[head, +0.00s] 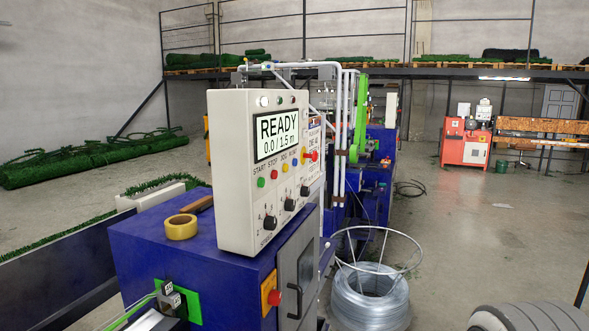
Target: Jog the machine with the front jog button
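The blue machine (150,250) stands in front of me with a cream control box (232,185) on top. The box's screen (277,134) reads "READY 0.0 / 1.5 m". Below it is a row of small buttons under printed labels: a green button (261,183) by START, a red button (274,175) by STOP, a yellow button (285,167) apparently by JOG, and a blue button (295,162). It is not clear which of these is the front jog button. My gripper is not in view.
Black knobs (270,222) sit lower on the panel. A red button on a yellow plate (270,293) is on the machine's side. A tape roll (181,227) lies on top. A wire coil (370,300) stands on the floor at right. Open floor (470,225) lies beyond.

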